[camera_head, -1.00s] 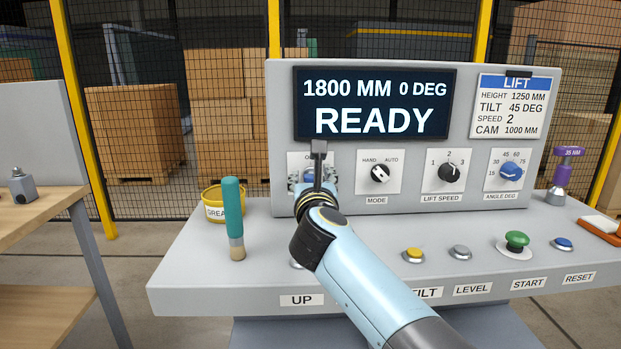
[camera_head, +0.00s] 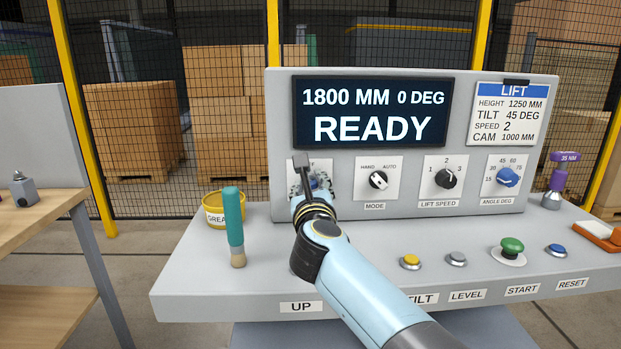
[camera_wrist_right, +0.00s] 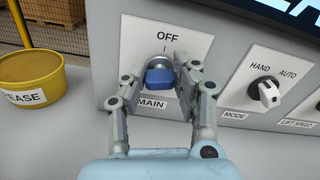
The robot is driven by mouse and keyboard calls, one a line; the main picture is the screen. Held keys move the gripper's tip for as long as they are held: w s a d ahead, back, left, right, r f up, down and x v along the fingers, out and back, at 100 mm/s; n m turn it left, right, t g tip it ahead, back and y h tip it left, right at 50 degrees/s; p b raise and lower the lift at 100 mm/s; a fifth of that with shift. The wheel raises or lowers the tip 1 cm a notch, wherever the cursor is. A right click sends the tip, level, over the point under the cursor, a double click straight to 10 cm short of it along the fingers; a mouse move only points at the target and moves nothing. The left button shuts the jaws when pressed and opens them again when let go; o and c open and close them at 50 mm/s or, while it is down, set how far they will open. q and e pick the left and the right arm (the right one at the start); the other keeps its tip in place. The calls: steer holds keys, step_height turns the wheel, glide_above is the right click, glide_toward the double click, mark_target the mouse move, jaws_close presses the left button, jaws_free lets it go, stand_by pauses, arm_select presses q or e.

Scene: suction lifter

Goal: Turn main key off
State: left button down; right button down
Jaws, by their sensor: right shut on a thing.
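The main key is a blue knob (camera_wrist_right: 160,79) on a silver base, on a white plate marked OFF (camera_wrist_right: 167,37) above and MAIN below. My right gripper (camera_wrist_right: 160,82) is shut on the blue key, one finger on each side, in the right wrist view. In the head view my right gripper (camera_head: 312,184) covers most of the key and its plate at the panel's lower left. The fingers hide part of the plate, so I cannot tell the key's exact angle. My left gripper is not in view.
The panel screen (camera_head: 372,112) reads 1800 MM, 0 DEG, READY. The mode switch (camera_head: 378,180) is close right of the key. A teal-handled brush (camera_head: 233,218) stands upright by a yellow grease tub (camera_head: 212,214), left of my arm. Several buttons line the front ledge.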

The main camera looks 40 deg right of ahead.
steer(key=n+p, duration=0.3)
steer(key=shift+r+n, duration=0.15)
steer(key=shift+n, duration=0.25)
steer(key=n+p, duration=0.3)
steer(key=n, duration=0.1)
steer(key=shift+a+n+p, duration=0.1)
steer(key=shift+n+p, duration=0.2)
steer(key=n+p, duration=0.2)
steer(key=n, duration=0.2)
steer(key=shift+p, duration=0.4)
steer(key=shift+f+n+p, duration=0.3)
steer(key=shift+n+p, duration=0.35)
steer(key=shift+n, duration=0.65)
steer(key=shift+f, duration=0.1)
steer(key=c, duration=1)
jaws_free()
steer(key=shift+a, duration=0.1)
